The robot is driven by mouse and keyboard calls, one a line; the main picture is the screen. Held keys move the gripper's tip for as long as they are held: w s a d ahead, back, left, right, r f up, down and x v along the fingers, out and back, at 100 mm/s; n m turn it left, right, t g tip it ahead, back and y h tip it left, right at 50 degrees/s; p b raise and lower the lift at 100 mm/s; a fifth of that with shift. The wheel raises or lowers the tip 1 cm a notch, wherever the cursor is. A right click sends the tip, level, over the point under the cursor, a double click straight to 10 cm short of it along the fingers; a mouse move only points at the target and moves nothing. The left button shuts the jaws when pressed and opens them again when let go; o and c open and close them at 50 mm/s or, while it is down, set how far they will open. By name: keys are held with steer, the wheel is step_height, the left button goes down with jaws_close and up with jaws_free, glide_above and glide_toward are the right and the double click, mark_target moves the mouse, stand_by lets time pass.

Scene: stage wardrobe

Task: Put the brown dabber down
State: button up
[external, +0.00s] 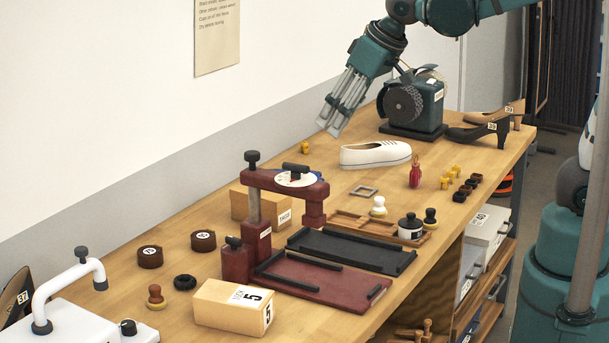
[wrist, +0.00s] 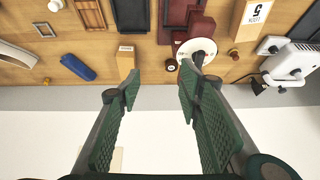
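The brown dabber (external: 155,296) stands upright on the wooden table at the front left, on a yellowish round base. My gripper (external: 334,126) hangs above the back of the table, left of the white shoe. In the wrist view my gripper (wrist: 160,84) has its two green fingers apart with nothing between them. A white-topped dabber (external: 378,207) and a black-topped dabber (external: 430,218) stand around the wooden tray (external: 350,218).
A dark red press (external: 237,262) with a white dial stands mid-table. Around the dabber are a box marked 5 (external: 222,306), a black ring knob (external: 184,282), brown tins (external: 150,257) and a white machine (external: 75,318). A white shoe (external: 372,155) and grinder (external: 412,110) stand at the far end.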

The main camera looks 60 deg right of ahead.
steer(key=s+d+f, duration=0.1)
steer(key=s+d, duration=0.3)
steer(key=s, duration=0.3)
steer(key=s+d+f+t, duration=0.1)
steer(key=s+d+f, duration=0.1)
steer(key=s+d, duration=0.3)
steer(key=shift+s+d+h, duration=0.15)
steer(key=shift+s+h, duration=0.15)
steer(key=shift+s, duration=0.85)
stand_by(3.7)
